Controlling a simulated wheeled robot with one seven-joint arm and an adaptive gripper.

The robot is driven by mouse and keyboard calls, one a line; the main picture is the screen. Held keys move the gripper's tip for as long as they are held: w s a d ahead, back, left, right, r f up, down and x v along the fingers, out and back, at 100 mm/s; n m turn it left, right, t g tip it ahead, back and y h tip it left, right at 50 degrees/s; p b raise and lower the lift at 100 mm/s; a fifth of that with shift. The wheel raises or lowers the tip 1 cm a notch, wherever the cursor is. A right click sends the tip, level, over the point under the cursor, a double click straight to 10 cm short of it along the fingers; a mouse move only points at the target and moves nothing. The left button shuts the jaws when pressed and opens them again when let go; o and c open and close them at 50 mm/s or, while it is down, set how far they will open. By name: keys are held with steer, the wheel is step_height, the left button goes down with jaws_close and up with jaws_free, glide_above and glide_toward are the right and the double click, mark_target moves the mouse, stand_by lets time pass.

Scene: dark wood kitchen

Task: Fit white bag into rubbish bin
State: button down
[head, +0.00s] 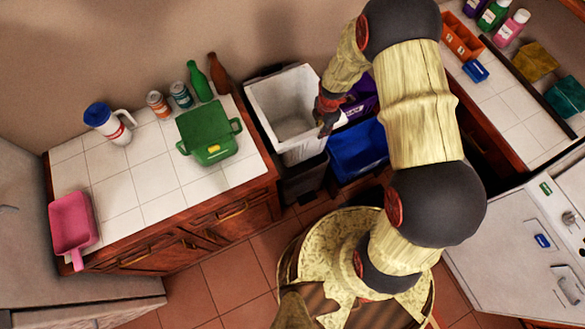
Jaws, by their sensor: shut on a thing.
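The white bag (268,97) is spread open at the mouth of a dark rubbish bin (303,181), between the two counters. Its top edge forms a rough square, and its inside shows pale and empty. A fold hangs over the front side of the bin. My gripper (324,124) is at the bag's right edge, shut on the bag's rim. My arm reaches in from the right and hides part of the area behind. How far the bag sits over the rim on the right is hard to tell.
A blue bin (357,150) stands close on the right, with a purple item (362,97) behind it. The left counter (115,193) holds a green pot (208,133), bottles, cans, a jug and a pink pan (73,224). A white stove (505,240) stands at right.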

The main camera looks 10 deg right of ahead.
steer(key=b, duration=1.9)
glide_above(318, 152)
steer(key=s+a, duration=0.1)
steer(key=s, duration=0.2)
step_height(318, 152, down, 20)
steer(key=f+b, duration=0.2)
steer(key=f, duration=0.3)
steer(key=f+b, duration=0.1)
steer(key=f, duration=0.5)
steer(key=f+b, duration=0.2)
steer(key=f, duration=0.4)
steer(key=shift+w+a+f+b, duration=0.1)
steer(key=shift+w+f+b, duration=0.15)
steer(key=shift+b, duration=0.05)
steer(key=shift+f, duration=0.1)
steer(key=c, duration=1.7)
jaws_free()
steer(key=shift+o, duration=0.2)
